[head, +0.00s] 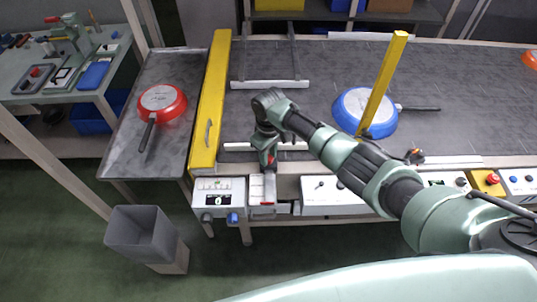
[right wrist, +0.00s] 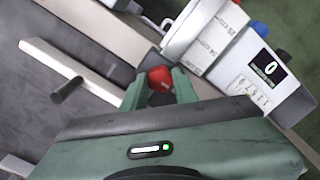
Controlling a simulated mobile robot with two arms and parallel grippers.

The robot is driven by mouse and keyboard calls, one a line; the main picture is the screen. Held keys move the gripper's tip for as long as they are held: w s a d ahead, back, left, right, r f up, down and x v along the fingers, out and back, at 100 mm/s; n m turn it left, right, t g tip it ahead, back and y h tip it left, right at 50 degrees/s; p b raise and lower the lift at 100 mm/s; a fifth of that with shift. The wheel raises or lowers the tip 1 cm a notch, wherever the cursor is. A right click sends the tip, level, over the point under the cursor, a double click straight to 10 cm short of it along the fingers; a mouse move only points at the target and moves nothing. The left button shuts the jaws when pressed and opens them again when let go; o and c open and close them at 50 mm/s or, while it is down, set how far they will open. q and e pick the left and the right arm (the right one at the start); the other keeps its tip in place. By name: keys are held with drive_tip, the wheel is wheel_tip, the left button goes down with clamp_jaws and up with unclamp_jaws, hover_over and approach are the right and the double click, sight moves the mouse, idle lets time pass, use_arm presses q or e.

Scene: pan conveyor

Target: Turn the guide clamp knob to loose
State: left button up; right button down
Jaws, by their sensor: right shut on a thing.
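My right gripper (head: 268,160) points down at the front left end of the conveyor. It is shut on the red guide clamp knob (right wrist: 161,78), which shows between its green fingers (right wrist: 158,92) in the right wrist view. In the head view the knob is only a small red spot at the fingertips, mostly hidden. A white guide rail (right wrist: 72,70) with a dark post lies beside it. I cannot make out the knob's loose or tight marking. My left gripper is not in view.
A blue pan (head: 350,105) lies upside down on the conveyor (head: 300,60) near a yellow post (head: 385,80). A red pan (head: 170,97) lies on the left side table (head: 125,150). A control box with display (head: 217,190) and a grey bin (head: 143,232) stand at front left.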

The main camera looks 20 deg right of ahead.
sight(269, 158)
idle(0.3)
drive_tip(key=c, duration=1.1)
unclamp_jaws()
drive_tip(key=shift+r, duration=0.15)
wheel_tip(269, 158, up, 8)
drive_tip(key=shift+f+b, duration=0.2)
drive_tip(key=shift+b, duration=0.4)
